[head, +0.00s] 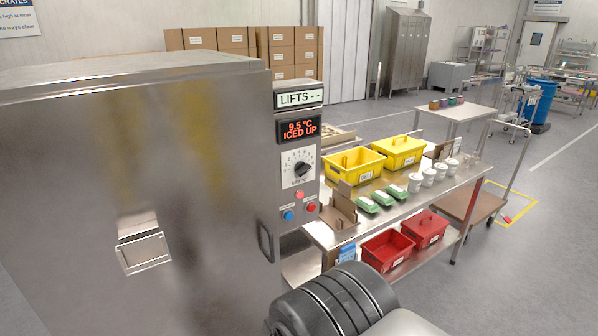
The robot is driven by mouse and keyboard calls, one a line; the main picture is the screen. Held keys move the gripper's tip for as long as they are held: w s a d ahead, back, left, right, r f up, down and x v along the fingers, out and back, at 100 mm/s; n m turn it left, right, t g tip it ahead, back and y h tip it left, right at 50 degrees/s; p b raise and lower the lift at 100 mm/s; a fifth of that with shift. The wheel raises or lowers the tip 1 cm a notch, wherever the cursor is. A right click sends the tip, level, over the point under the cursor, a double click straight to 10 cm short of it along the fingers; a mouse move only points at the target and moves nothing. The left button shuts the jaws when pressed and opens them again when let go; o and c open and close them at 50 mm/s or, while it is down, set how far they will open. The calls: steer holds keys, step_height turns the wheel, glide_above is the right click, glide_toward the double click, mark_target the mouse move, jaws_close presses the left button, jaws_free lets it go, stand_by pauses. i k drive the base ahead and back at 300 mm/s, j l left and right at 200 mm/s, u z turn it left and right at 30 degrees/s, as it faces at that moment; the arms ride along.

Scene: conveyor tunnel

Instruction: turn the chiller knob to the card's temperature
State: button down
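The chiller knob (301,169) is a dark round knob on a white dial plate with small marks, on the control panel at the right end of the big steel housing. The display (299,129) above it reads "9.5 °C ICED UP" in red. The dial figures and the exact pointer setting are too small to read. I cannot make out any card with a temperature on it. My gripper is not in view; only a dark ribbed part of my own body shows at the bottom middle.
A "LIFTS - -" sign (300,97) tops the panel. Red and blue buttons (288,215) sit below the knob. A steel table (400,215) with yellow crates (354,166), green packs and white cups stands close to the right. Open floor lies further right.

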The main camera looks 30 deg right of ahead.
mark_target(301, 168)
steer(key=l+z, duration=0.15)
steer(key=z, duration=0.2)
steer(key=k+l+z, duration=0.1)
steer(key=l+z, duration=0.25)
steer(key=z, duration=0.35)
steer(key=l, duration=0.05)
